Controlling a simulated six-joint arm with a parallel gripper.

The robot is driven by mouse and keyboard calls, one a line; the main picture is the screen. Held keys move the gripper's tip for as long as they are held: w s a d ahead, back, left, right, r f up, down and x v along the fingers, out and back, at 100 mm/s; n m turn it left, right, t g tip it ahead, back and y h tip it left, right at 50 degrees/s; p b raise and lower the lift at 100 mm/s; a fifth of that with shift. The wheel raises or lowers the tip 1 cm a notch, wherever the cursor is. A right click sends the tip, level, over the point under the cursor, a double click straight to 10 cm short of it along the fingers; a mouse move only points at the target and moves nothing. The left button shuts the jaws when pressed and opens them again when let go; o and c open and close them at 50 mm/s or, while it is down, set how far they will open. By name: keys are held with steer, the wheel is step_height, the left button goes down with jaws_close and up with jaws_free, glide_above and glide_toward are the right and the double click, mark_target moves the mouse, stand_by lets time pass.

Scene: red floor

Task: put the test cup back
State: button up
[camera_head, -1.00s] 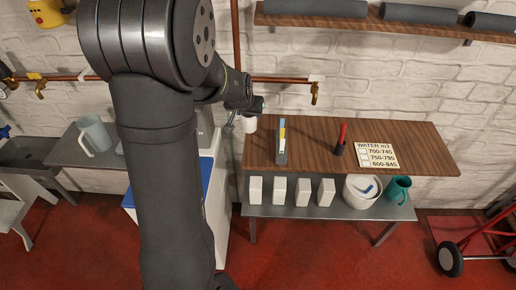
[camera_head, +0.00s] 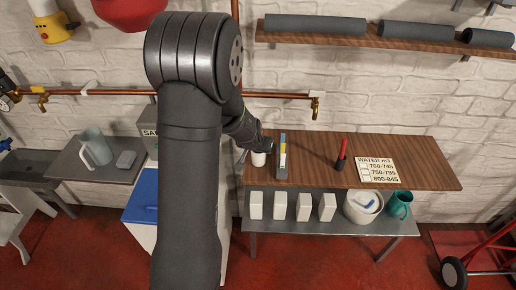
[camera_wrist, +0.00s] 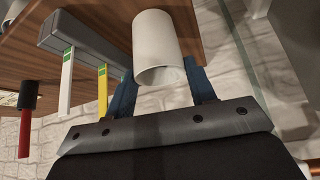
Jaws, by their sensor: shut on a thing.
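The white test cup (camera_head: 258,159) is at the left end of the wooden tabletop (camera_head: 310,180), left of the grey holder with strips. In the wrist view the cup (camera_wrist: 158,38) is a plain white cylinder between my two blue fingers. My gripper (camera_wrist: 163,78) is shut on it. In the head view my gripper (camera_head: 264,146) is just behind and right of the cup. I cannot tell whether the cup touches the tabletop.
The grey strip holder (camera_head: 282,160) stands close right of the cup. A red-and-black pen-like item (camera_head: 342,155) and the WATER card (camera_head: 378,170) are further right. White boxes, a white tub (camera_head: 362,206) and a teal mug (camera_head: 399,204) sit on the shelf below.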

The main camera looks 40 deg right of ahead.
steer(key=shift+f, duration=0.15)
steer(key=o, duration=1.4)
steer(key=shift+c, duration=0.2)
steer(key=shift+a+r, duration=0.1)
steer(key=shift+r, duration=0.25)
steer(key=v, duration=1.1)
steer(key=shift+s+r, duration=0.2)
steer(key=shift+a, duration=0.15)
steer(key=x, duration=1.2)
steer(key=shift+f, duration=0.2)
steer(key=shift+r, duration=0.2)
